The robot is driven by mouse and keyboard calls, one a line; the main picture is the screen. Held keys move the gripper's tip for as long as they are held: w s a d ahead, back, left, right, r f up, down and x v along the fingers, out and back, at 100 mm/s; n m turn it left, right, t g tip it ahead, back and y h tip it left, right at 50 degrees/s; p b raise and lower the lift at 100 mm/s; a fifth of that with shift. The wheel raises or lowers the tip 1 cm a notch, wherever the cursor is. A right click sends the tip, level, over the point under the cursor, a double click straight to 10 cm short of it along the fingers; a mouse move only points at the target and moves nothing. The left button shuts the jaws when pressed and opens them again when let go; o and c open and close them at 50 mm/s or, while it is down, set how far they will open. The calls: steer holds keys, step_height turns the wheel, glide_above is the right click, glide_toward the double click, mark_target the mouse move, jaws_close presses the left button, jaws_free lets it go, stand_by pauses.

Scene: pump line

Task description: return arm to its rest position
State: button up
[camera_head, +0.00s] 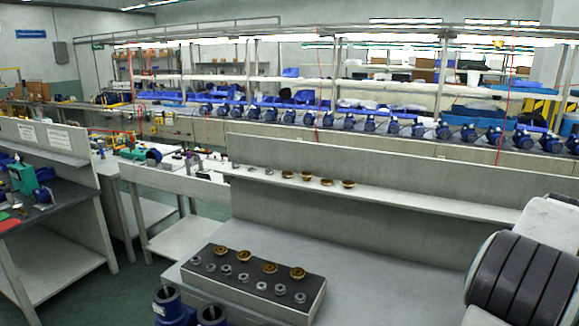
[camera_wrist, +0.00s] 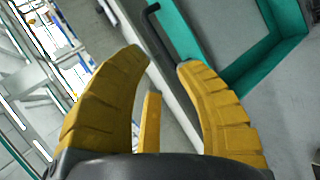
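My gripper (camera_wrist: 163,62) shows in the wrist view with its two yellow ribbed fingers spread apart. It is open, and nothing sits between the fingertips. A short yellow bar stands between the fingers near the palm. The wrist view is tilted, with a grey wall and a green frame (camera_wrist: 262,68) beyond the fingers. The gripper fingers do not show in the head view. A dark, ribbed rounded part with a white housing at the right edge of the head view looks like part of my own arm.
A grey workbench (camera_head: 390,285) holds a dark-topped block (camera_head: 318,288) with several brass and silver fittings. Blue pump bodies (camera_head: 172,308) stand at its front left. A shelf (camera_head: 420,205) behind carries more fittings. Another bench (camera_head: 60,220) is at left. Much of the bench's right side is clear.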

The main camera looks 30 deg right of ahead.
steer(key=s+a+f+m+g+y, duration=0.15)
steer(key=a+f+m+y, duration=0.55)
steer(key=a+f+m, duration=0.85)
steer(key=w+a+r+n+t+y, duration=0.1)
steer(key=w+a+n, duration=0.2)
steer(key=a, duration=1.2)
steer(key=w+a+r+n+t+y, duration=0.1)
steer(key=a+n, duration=0.5)
steer(key=a, duration=0.9)
steer(key=w+a+r+n+t+y, duration=0.1)
steer(key=w+a+n, duration=0.4)
steer(key=a, duration=1)
steer(key=shift+w+a+r+t+y, duration=0.15)
steer(key=shift+w+r+t+y, duration=0.25)
steer(key=shift+r, duration=0.25)
